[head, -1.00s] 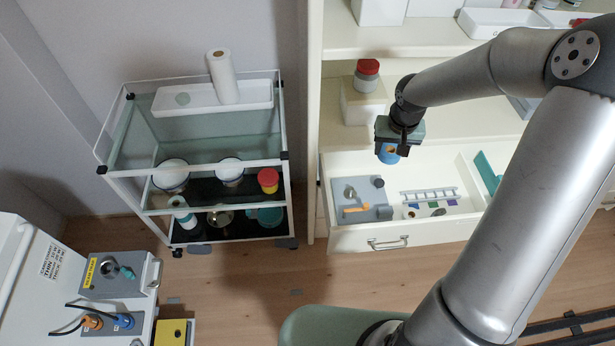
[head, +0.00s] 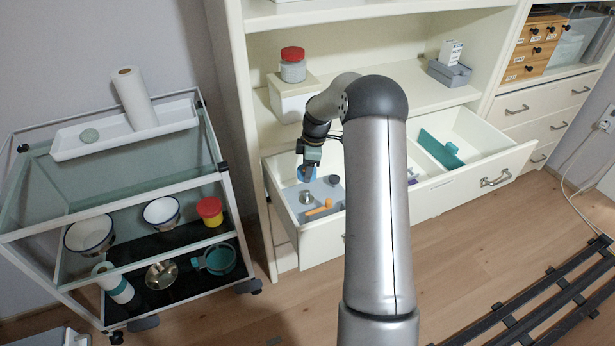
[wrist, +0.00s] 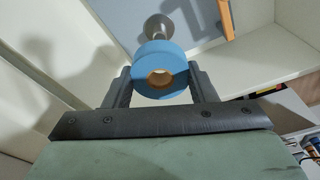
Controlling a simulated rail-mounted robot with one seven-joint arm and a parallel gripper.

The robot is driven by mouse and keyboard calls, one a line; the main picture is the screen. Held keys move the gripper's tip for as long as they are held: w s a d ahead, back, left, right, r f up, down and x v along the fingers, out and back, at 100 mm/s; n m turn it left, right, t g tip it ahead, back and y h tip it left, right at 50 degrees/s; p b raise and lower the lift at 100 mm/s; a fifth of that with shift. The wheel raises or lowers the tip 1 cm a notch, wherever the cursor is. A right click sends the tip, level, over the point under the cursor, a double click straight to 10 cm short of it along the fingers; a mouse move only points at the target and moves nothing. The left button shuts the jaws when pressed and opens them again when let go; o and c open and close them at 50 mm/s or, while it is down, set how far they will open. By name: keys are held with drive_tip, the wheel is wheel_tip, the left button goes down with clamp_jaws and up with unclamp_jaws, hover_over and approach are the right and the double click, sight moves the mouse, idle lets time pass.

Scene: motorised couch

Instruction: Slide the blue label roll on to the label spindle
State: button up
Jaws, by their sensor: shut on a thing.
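My gripper (head: 308,162) is shut on the blue label roll (head: 306,175), above the left part of the open drawer. In the wrist view the roll (wrist: 158,60) sits between my two fingers (wrist: 162,84), with its tan core hole facing the camera. A grey plate (head: 324,213) lies in the drawer under it. A metal post with a round end, seemingly the label spindle (head: 306,198), stands on the plate. It also shows just beyond the roll in the wrist view (wrist: 158,26). The roll appears apart from the post, though the gap is hard to judge.
An orange lever (head: 319,208) and a dark knob (head: 334,180) are on the plate. The drawer front (head: 440,192) and the shelf (head: 390,92) above bound the space. A teal divider (head: 440,150) stands further right. A glass trolley (head: 110,165) is at the left.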

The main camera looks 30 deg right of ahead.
sight(308, 191)
idle(0.4)
drive_tip(key=shift+f+b, duration=1.75)
drive_tip(key=shift+f, duration=1.1)
drive_tip(key=shift+f+b, duration=1.5)
drive_tip(key=shift+f, duration=0.9)
drive_tip(key=o, duration=1.1)
drive_tip(key=shift+c, duration=0.2)
drive_tip(key=shift+r, duration=0.1)
drive_tip(key=r, duration=0.5)
drive_tip(key=d+r+p, duration=0.1)
drive_tip(key=r, duration=0.5)
drive_tip(key=s+d+r, duration=0.1)
drive_tip(key=r, duration=0.5)
drive_tip(key=shift+d+p, duration=0.15)
drive_tip(key=shift+p, duration=0.15)
